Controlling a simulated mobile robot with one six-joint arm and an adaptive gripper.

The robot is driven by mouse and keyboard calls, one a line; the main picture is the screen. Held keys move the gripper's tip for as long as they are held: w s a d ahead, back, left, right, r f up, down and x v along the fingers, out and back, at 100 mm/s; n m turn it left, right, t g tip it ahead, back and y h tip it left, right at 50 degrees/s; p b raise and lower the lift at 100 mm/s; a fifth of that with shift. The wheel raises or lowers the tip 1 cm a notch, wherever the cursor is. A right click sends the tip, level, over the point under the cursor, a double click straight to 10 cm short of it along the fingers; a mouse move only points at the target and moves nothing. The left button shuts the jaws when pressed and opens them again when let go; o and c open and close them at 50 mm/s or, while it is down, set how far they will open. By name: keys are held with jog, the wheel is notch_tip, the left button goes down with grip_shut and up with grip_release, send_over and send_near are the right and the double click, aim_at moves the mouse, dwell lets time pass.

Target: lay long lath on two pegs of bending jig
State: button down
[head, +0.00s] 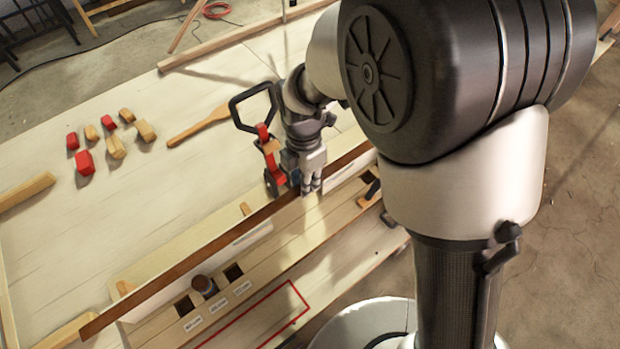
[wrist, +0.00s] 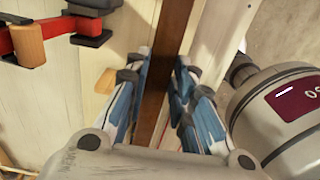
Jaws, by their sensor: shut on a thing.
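The long lath (head: 215,247), a thin dark brown strip, runs diagonally along the bench edge in the head view. My gripper (head: 312,188) is shut on it, toward its far right part. In the wrist view the lath (wrist: 173,45) passes between the blue-and-white fingers of my gripper (wrist: 157,95). Small pale wooden pegs (head: 245,208) and (head: 124,287) show just behind the lath's line; one pale peg (wrist: 104,82) shows left of my fingers in the wrist view. I cannot tell whether the lath touches any peg or hangs above them.
A red clamp with a black handle (head: 268,150) stands close behind my gripper. A labelled rack with square holes (head: 234,273) and a dark round-topped item (head: 203,284) lies below the lath. Red and wooden blocks (head: 115,147) and a wooden mallet-like tool (head: 197,126) lie on the bench.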

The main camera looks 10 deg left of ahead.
notch_tip(320, 180, down, 11)
jog(key=b, duration=0.7)
jog(key=shift+r, duration=0.2)
jog(key=shift+f+b, duration=0.5)
jog(key=shift+f, duration=0.05)
dwell(0.3)
jog(key=c, duration=1.3)
grip_release()
jog(key=shift+o, duration=0.3)
jog(key=shift+o, duration=0.6)
jog(key=shift+r, duration=0.15)
jog(key=shift+r+p, duration=2.25)
jog(key=shift+r, duration=0.6)
jog(key=shift+r, duration=0.1)
